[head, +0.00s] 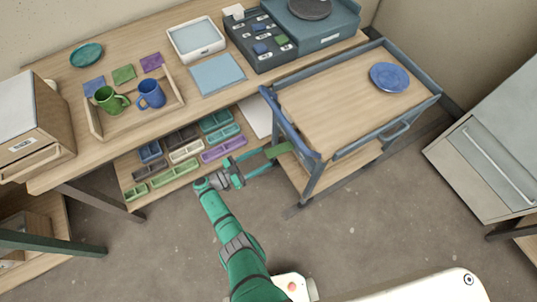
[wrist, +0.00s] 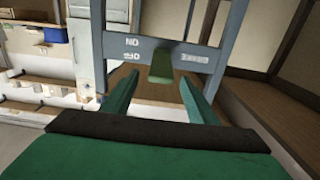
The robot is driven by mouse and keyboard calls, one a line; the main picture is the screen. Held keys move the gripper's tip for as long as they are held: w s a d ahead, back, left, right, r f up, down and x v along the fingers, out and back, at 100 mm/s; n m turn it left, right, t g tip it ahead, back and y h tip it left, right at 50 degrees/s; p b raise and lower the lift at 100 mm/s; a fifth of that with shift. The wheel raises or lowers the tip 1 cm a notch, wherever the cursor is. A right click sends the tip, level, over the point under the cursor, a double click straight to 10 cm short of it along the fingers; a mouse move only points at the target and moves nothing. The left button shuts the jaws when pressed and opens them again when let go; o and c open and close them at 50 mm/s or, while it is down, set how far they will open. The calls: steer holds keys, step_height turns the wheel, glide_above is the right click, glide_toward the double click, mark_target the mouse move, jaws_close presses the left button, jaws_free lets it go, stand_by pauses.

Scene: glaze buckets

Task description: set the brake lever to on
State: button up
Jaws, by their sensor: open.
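The brake lever is a short green handle (wrist: 160,65) on the grey-blue end frame of the cart (wrist: 230,50). In the head view the lever (head: 278,150) sticks out from the cart's left end. My gripper (head: 262,162) is open beside it, reaching in from the lower left. In the wrist view my gripper's (wrist: 158,88) two green fingers stand on either side of the lever's near end, apart from it as far as I can tell. Small white labels (wrist: 132,50) are on the crossbar left of the lever, seemingly upside down. I cannot tell the lever's setting.
The cart top (head: 335,98) carries a blue plate (head: 389,77). The workbench (head: 60,80) behind holds a tray (head: 95,125) with two mugs. Several coloured bins (head: 222,147) sit on the low shelf left of my gripper. Open floor (head: 370,220) lies in front of the cart.

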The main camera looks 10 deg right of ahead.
steer(key=v, duration=0.5)
steer(key=shift+s+a, duration=0.1)
steer(key=shift+a, duration=0.1)
stand_by(0.3)
steer(key=s+d+f+n+y, duration=0.3)
steer(key=s+f+n+y, duration=0.35)
steer(key=s+f, duration=0.75)
steer(key=s+a+f+n+y, duration=0.2)
steer(key=s+y, duration=0.2)
steer(key=s, duration=0.2)
steer(key=s+a+f+n+y, duration=0.2)
steer(key=s+y, duration=0.1)
steer(key=s, duration=0.2)
steer(key=s+a+r+n+t+y, duration=0.1)
steer(key=s+r+t+y, duration=0.15)
steer(key=r, duration=0.45)
steer(key=s+a+r+n+t+y, duration=0.15)
steer(key=s+r, duration=0.25)
steer(key=r, duration=0.4)
step_height(320, 180, up, 29)
steer(key=s+d+n+t, duration=0.1)
steer(key=d+t, duration=0.1)
steer(key=t, duration=0.3)
steer(key=shift+s+t, duration=0.25)
steer(key=shift+t, duration=0.15)
